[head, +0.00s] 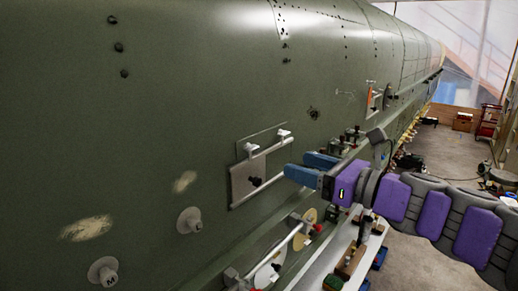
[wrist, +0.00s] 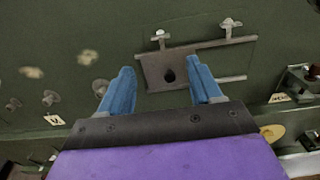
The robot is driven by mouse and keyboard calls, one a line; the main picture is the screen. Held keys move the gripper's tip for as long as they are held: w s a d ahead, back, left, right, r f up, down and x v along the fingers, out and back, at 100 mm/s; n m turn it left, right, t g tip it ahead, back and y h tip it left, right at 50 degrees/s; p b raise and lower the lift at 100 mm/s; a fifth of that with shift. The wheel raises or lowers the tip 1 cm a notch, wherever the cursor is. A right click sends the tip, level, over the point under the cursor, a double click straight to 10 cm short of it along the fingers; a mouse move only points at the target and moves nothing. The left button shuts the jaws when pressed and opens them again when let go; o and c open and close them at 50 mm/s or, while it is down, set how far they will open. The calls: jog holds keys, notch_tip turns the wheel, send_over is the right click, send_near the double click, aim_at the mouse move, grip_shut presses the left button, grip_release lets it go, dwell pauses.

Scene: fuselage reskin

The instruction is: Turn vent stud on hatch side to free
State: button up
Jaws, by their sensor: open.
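My gripper (wrist: 160,66) appears apart from the stud; the exact gap is unclear. No label marks which stud is the vent stud.
Two round grey knobs (head: 189,220) (head: 102,270) stick out of the skin at lower left. A ledge with rods and fittings (head: 298,235) runs below the plate. Farther along the fuselage is another fitting with an orange part (head: 371,97).

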aim_at(255, 149)
jog(key=p+x, duration=0.1)
jog(key=x, duration=1)
jog(key=shift+w, duration=0.15)
jog(key=shift+w+a, duration=0.25)
jog(key=shift+a, duration=0.2)
jog(key=shift+d, duration=0.1)
jog(key=shift+d, duration=0.15)
jog(key=c, duration=0.4)
jog(key=shift+s, duration=0.1)
jog(key=c, duration=0.6)
